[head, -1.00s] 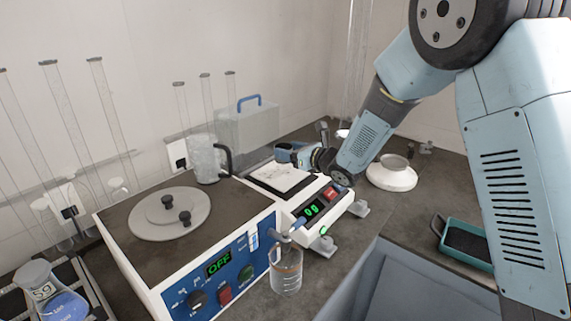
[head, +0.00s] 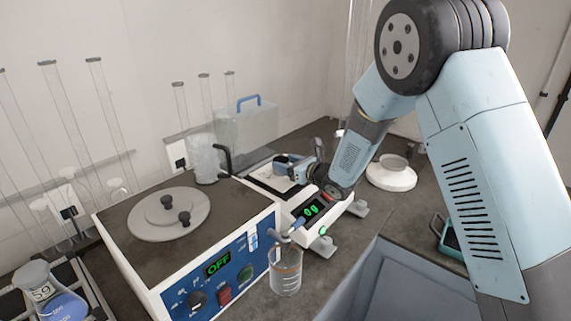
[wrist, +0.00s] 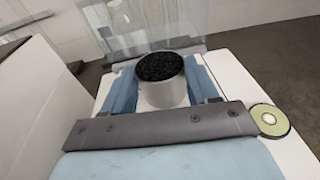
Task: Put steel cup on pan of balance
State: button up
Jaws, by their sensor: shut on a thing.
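The steel cup (wrist: 165,95) is a short silvery cylinder filled with dark grains. In the wrist view it stands upright between the two blue fingers of my gripper (wrist: 162,82), which is shut on it. In the head view my gripper (head: 291,162) is over the white balance (head: 335,211), at its pan area; the cup cannot be made out there. The balance's green display appears to read 0 g. Its pan (head: 268,180) is partly hidden by my gripper, and I cannot tell whether the cup touches it.
A clear case with a blue handle (head: 247,122) is behind. A beaker (head: 286,270) is in front, a white dish (head: 391,175) to the right.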

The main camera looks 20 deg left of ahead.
jog(key=o, duration=1.1)
jog(key=shift+o, duration=0.2)
jog(key=shift+s+d+r, duration=0.1)
jog(key=shift+d, duration=0.1)
jog(key=v, duration=1.1)
jog(key=shift+s+d, duration=0.1)
jog(key=shift+d, duration=0.15)
